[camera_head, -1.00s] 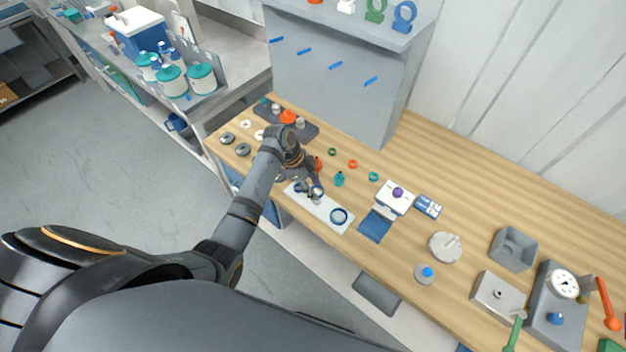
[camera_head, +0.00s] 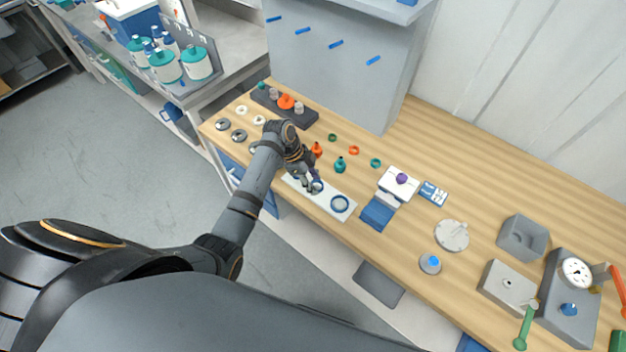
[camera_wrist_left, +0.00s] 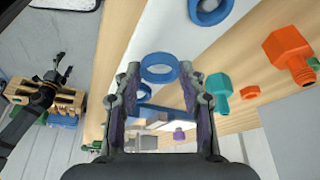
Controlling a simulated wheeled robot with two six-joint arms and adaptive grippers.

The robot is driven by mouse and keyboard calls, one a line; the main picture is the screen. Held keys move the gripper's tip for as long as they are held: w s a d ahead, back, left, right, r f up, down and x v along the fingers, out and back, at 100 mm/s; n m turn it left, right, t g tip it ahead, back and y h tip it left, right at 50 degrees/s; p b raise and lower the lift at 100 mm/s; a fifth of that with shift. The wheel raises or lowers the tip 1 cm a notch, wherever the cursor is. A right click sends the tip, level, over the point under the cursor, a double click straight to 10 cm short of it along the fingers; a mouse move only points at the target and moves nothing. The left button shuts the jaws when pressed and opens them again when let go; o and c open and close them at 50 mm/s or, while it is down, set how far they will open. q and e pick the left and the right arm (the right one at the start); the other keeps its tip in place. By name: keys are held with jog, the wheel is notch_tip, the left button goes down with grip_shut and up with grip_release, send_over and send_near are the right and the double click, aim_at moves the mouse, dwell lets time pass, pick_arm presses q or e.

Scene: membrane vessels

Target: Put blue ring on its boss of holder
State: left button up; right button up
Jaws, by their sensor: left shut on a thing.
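My left gripper (camera_head: 314,188) is low over the white strip (camera_head: 327,207) at the bench's front edge. In the left wrist view its fingers (camera_wrist_left: 160,75) are shut on a blue ring (camera_wrist_left: 160,68), which shows between the fingertips; the ring also shows small in the head view (camera_head: 317,187). I cannot tell whether it touches the strip. A second blue ring (camera_head: 339,204) lies on the strip to the right of the gripper. Another blue ring (camera_wrist_left: 210,10) shows at the top of the wrist view. I cannot make out the holder's boss.
An orange bottle-shaped piece (camera_head: 317,149) and a teal one (camera_head: 340,165) stand just behind the gripper. A white box with a purple knob (camera_head: 401,178) and a blue mat (camera_head: 377,214) are to the right. Small rings lie behind. A grey panel (camera_head: 335,75) rises at the back.

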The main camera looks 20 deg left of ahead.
pick_arm(q)
jog(key=shift+f, duration=0.35)
jog(key=o, duration=0.8)
jog(key=v, duration=1.2)
